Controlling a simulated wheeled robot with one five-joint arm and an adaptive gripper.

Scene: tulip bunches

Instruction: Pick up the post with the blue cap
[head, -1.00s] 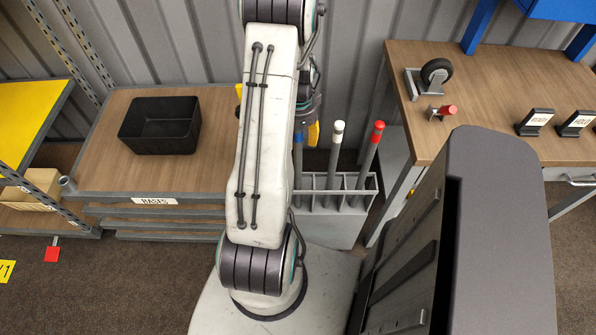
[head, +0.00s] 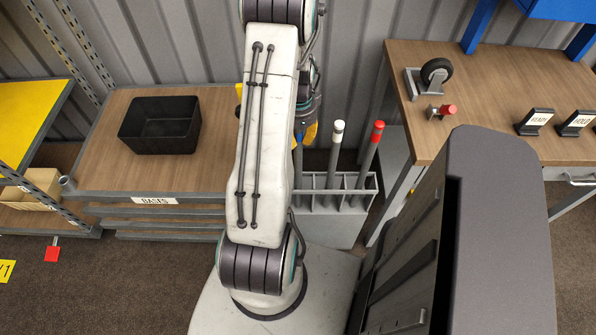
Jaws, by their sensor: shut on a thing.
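The post with the blue cap (head: 299,152) stands upright at the left of a grey slotted rack (head: 335,235). Only a sliver of its cap and shaft shows beside my arm. My gripper (head: 305,134) has yellow fingers and is at the blue cap, shut on the post near its top. My arm hides part of the gripper and the post's left side. A white-capped post (head: 336,150) and a red-capped post (head: 372,150) stand in the same rack, to the right and apart from my gripper.
A wooden workbench (head: 470,90) at right carries a caster wheel (head: 437,72), a small red-ended part (head: 445,111) and label stands (head: 535,121). A black bin (head: 160,125) sits on the low table marked BASES (head: 115,178) at left. A corrugated wall is behind.

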